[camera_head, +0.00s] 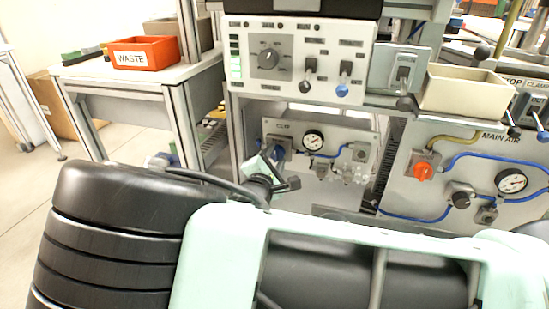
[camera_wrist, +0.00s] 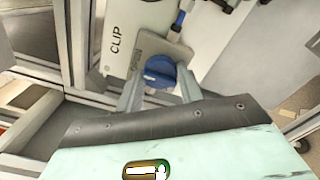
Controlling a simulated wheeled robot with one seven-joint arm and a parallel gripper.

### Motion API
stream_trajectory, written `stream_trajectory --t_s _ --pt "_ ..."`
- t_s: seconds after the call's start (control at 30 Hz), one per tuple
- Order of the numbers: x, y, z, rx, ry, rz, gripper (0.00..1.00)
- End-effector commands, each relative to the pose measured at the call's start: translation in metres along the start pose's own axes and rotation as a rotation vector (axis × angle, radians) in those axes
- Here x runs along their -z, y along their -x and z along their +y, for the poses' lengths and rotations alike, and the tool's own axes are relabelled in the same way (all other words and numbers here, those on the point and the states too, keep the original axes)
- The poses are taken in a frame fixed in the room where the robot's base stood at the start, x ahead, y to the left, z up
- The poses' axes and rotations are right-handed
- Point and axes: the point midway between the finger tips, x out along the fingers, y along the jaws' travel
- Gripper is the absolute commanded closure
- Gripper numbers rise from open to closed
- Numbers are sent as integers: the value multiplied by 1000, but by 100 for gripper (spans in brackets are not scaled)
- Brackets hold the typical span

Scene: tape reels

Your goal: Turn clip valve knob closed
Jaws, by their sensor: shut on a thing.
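The blue clip valve knob (camera_wrist: 158,71) is mounted on the panel marked CLIP (camera_wrist: 116,22). In the wrist view, the fingers of my gripper (camera_wrist: 159,84) stand on either side of the knob and are shut on it. In the head view, my gripper (camera_head: 271,170) is at the left end of the clip panel (camera_head: 345,126), and it and my arm hide most of the knob. The knob's pointer mark cannot be made out clearly.
A gauge (camera_head: 313,140) and blue tubing sit right of the knob. A control box (camera_head: 300,60) with switches hangs above. The main air panel (camera_head: 405,185) with a red knob (camera_head: 423,172) is at the right. A frame post (camera_head: 187,105) stands left.

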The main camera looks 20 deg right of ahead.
Motion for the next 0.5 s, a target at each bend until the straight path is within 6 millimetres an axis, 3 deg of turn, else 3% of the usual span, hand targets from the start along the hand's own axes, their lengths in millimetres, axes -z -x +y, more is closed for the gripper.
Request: stream_trajectory --t_s 0.27,0.5 --pt "-2 0 4 0 111 2 85" --pt "-4 0 6 0 310 1 85"
